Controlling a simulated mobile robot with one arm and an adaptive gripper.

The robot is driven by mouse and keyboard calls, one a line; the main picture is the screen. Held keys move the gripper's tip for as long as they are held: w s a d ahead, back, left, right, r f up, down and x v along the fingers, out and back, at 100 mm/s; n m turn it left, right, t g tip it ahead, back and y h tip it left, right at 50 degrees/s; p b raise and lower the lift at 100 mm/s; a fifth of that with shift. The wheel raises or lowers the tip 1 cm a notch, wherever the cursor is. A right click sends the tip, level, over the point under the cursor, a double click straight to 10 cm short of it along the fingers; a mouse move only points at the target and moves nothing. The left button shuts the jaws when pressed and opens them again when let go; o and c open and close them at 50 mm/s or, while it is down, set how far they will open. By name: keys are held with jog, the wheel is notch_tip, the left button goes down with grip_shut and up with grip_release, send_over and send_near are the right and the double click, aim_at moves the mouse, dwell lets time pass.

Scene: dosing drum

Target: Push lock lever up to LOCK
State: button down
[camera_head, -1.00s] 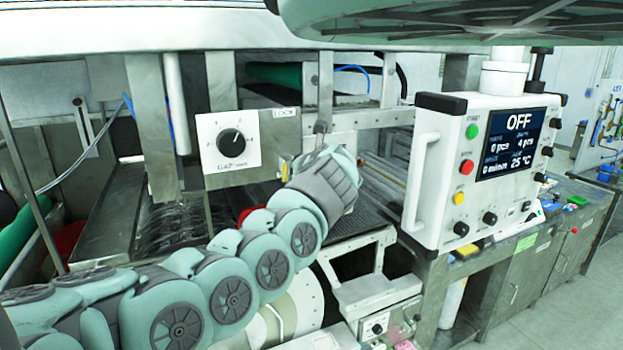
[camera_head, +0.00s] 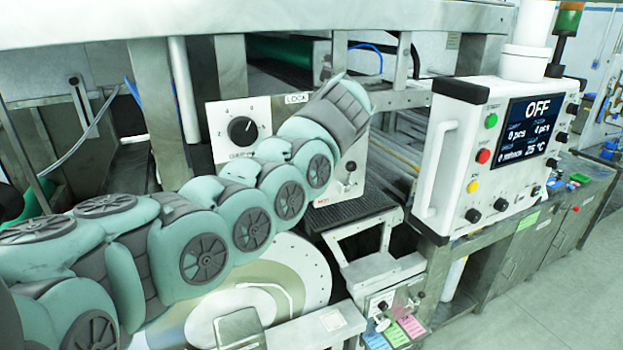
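A white LOCK label (camera_head: 297,98) shows on the machine front, right of a dial plate (camera_head: 240,130) with a black knob. Below and right of the label, a light panel (camera_head: 325,190) is partly covered by my arm. A small lever-like part with a dark tip (camera_head: 350,168) stands at its right side. I cannot tell for sure that it is the lock lever, nor its exact position. Small red lettering shows at the panel's lower edge. My arm reaches across from the lower left, its far end in front of the panel.
A white control box (camera_head: 490,155) with an OFF screen juts out at the right. A large round pale disc (camera_head: 300,270) lies below my arm. A steel beam (camera_head: 260,20) spans the top. A bracket with coloured tags (camera_head: 395,332) stands at bottom centre.

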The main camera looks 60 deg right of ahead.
jog(key=shift+w+d+r, duration=0.15)
jog(key=shift+w+r, duration=0.1)
dwell(0.6)
jog(key=s+a+r+p, duration=0.3)
jog(key=s+a+r, duration=0.2)
jog(key=r, duration=0.3)
jog(key=shift+s+r+p, duration=0.15)
jog(key=shift+s+p, duration=0.25)
jog(key=shift+s, duration=0.2)
jog(key=shift+a, duration=0.1)
